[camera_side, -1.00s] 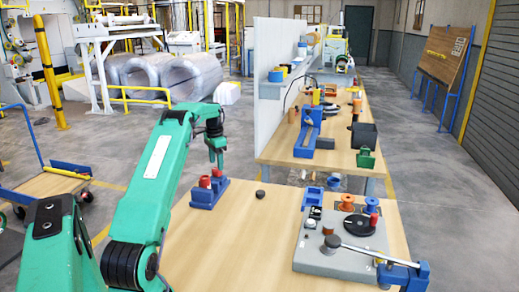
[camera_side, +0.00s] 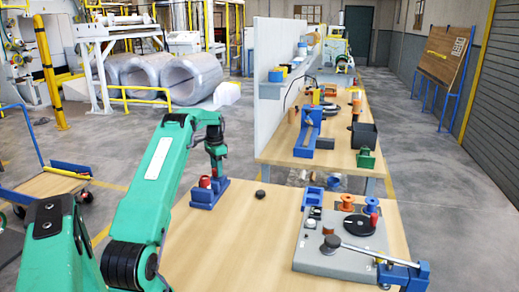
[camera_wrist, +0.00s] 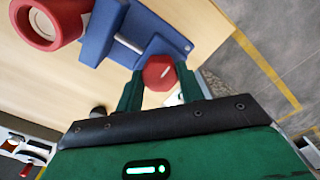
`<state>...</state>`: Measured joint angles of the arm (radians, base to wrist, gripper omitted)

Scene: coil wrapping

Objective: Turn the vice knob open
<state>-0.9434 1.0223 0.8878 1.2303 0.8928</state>
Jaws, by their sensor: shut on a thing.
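The blue vice (camera_side: 203,199) stands on the near wooden table, at its far left edge in the side view. In the wrist view its blue body (camera_wrist: 110,35) and a metal rod show at the top. The red vice knob (camera_wrist: 158,72) is between the two green fingers of my gripper (camera_wrist: 158,88), which are shut on it. In the side view my gripper (camera_side: 217,174) points down at the right end of the vice and hides the knob. A red ring-shaped part (camera_wrist: 42,22) sits at the vice's other end; it also shows in the side view (camera_side: 205,182).
A small dark puck (camera_side: 260,194) lies on the table right of the vice. A grey machine (camera_side: 330,262) with a lever, a black disc and spools (camera_side: 348,202) stands on the table's right side. The table's middle is clear. A second bench (camera_side: 340,155) stands behind.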

